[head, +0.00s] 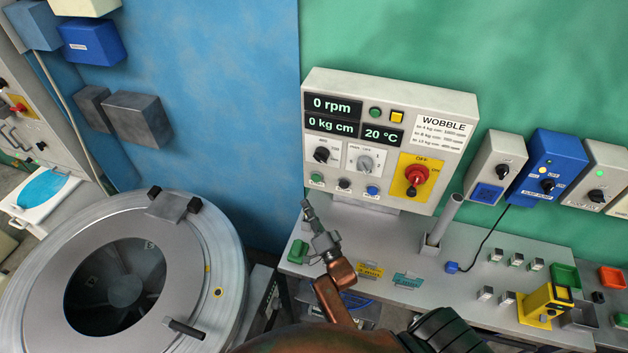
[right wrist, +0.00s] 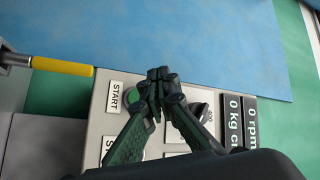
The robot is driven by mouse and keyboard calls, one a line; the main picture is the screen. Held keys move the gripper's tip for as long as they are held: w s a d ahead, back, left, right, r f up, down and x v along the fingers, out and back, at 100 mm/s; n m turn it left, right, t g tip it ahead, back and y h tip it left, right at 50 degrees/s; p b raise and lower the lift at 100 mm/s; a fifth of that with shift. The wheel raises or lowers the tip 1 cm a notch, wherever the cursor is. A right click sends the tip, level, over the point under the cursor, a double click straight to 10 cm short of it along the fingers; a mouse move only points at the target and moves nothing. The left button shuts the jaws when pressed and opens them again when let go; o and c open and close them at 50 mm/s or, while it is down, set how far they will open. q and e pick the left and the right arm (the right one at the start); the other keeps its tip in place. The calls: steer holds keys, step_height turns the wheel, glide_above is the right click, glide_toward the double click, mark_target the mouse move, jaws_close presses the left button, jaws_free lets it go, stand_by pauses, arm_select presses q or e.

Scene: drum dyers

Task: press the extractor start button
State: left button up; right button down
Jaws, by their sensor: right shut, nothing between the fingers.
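The grey control panel (head: 455,155) stands on the bench with displays reading 0 rpm, 0 kg cm and 20 °C. A green button (head: 317,178) is at its lower left, beside black and blue ones. In the right wrist view, a green button (right wrist: 132,96) sits beside a START label (right wrist: 115,97), partly behind my fingers. My right gripper (head: 306,203) is shut and empty, just below the green button in the head view. Its closed tips also show in the right wrist view (right wrist: 161,74). I cannot tell whether they touch the panel. My left gripper is not in view.
The round extractor drum (head: 225,262) is at left. A red knob (head: 416,175) on a yellow plate is at the panel's right. A grey tube (head: 446,216) stands in front of the panel. Smaller switch boxes (head: 547,168) are farther right. A yellow bar (right wrist: 62,66) shows in the right wrist view.

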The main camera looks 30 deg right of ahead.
mark_target(316, 178)
steer(key=w+d+b, duration=0.2)
steer(key=w+d, duration=0.3)
steer(key=d, duration=0.1)
steer(key=shift+w+d+b, duration=0.25)
steer(key=shift+w+b, duration=0.05)
steer(key=shift+b, duration=0.1)
stand_by(0.9)
steer(key=shift+w, duration=0.1)
stand_by(0.3)
steer(key=shift+w+d, duration=0.25)
steer(key=shift+d, duration=0.05)
